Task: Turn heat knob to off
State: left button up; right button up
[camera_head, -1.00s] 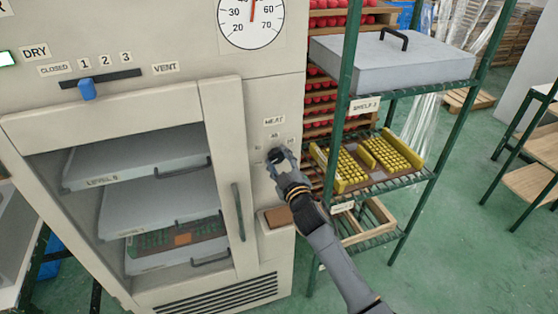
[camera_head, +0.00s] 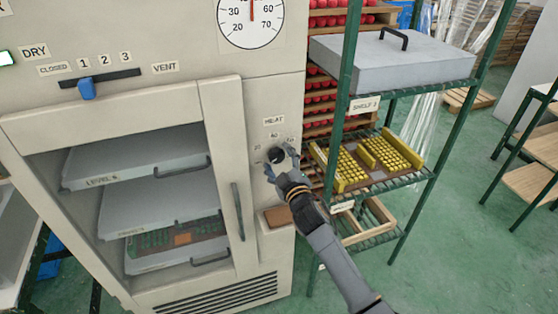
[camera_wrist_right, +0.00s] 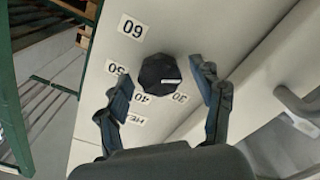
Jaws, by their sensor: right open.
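The black heat knob (camera_head: 276,155) is on the front of the beige cabinet, below the HEAT label (camera_head: 274,121). In the right wrist view the knob (camera_wrist_right: 160,72) is faceted, and its white mark points right, just above the 30 label (camera_wrist_right: 180,98). My right gripper (camera_head: 280,159) is open in front of the panel. Its two fingers are spread on either side of the knob, with gaps visible in the right wrist view (camera_wrist_right: 163,74). My left gripper is not in view.
The cabinet door handle (camera_head: 238,212) is left of my right gripper. A small brown block (camera_head: 277,217) sits on a ledge below the knob.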

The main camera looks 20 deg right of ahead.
jog(key=shift+s, duration=0.1)
jog(key=s, duration=1.1)
jog(key=shift+s+d, duration=0.2)
jog(key=shift+s, duration=0.2)
jog(key=shift+f, duration=0.15)
jog(key=s+f+m+g+b, duration=0.1)
jog(key=s+f+g, duration=0.25)
jog(key=f, duration=0.95)
jog(key=s+f+m+g+b, duration=0.15)
jog(key=s+f, duration=0.35)
jog(key=f, duration=0.9)
jog(key=s+f+m+g+b, duration=0.1)
jog(key=s+f+g, duration=0.3)
jog(key=f, duration=0.9)
jog(key=s+d+f+m+g+b, duration=0.1)
jog(key=s+f+g, duration=0.1)
jog(key=s+f, duration=0.5)
jog(key=s+d+f+m+g+b, duration=0.1)
jog(key=s+f+g, duration=0.2)
jog(key=s+f, duration=0.5)
jog(key=s+d+f+m+g+b, duration=0.1)
jog(key=s+f+g, duration=0.2)
jog(key=s+f, duration=0.5)
jog(key=s, duration=1.3)
jog(key=shift+f+m+h+b, duration=0.2)
jog(key=shift+m+h+b, duration=0.1)
jog(key=shift+m, duration=0.05)
